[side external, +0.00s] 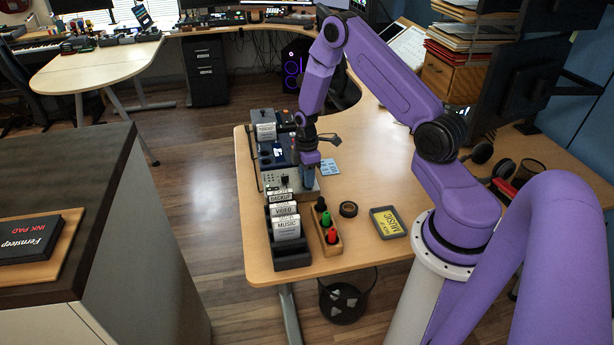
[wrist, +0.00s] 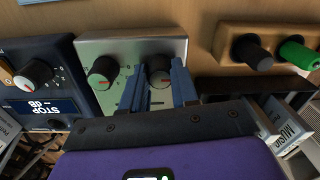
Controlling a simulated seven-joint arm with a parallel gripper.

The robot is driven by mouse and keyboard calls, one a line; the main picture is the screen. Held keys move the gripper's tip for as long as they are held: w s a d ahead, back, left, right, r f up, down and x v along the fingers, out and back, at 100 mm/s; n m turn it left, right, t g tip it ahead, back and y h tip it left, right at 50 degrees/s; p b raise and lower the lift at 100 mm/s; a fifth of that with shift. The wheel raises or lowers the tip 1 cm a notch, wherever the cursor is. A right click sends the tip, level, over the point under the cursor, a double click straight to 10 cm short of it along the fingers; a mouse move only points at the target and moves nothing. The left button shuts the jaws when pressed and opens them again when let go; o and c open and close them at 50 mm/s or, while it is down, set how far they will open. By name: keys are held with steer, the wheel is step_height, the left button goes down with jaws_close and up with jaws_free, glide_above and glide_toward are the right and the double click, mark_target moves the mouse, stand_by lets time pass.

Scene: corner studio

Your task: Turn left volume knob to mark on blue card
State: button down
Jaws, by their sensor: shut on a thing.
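In the wrist view a silver panel (wrist: 117,52) carries two dark knobs with red pointer marks. My gripper (wrist: 159,87) has its blue fingers on either side of the right-hand knob (wrist: 159,66) and is shut on it. The fingers hide part of that knob and its scale. The other knob (wrist: 103,73) stands free to the left. Display text there reads upside down, so the held knob may be the panel's left one. In the side view my gripper (side external: 310,172) is at the device's near end. A light blue card (side external: 329,168) lies beside it; its mark is unreadable.
A black file box with white labelled cards (side external: 286,226) and a wooden marker block (side external: 327,230) stand close to the gripper. A tape roll (side external: 348,209) and a tray with a yellow card (side external: 388,221) lie to the right. The table is clear around them.

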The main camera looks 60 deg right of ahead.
steer(key=m, duration=1)
steer(key=shift+m, duration=0.3)
steer(key=m, duration=0.9)
steer(key=shift+m, duration=0.6)
steer(key=c, duration=0.8)
jaws_free()
steer(key=shift+c, duration=0.2)
steer(key=shift+r, duration=0.1)
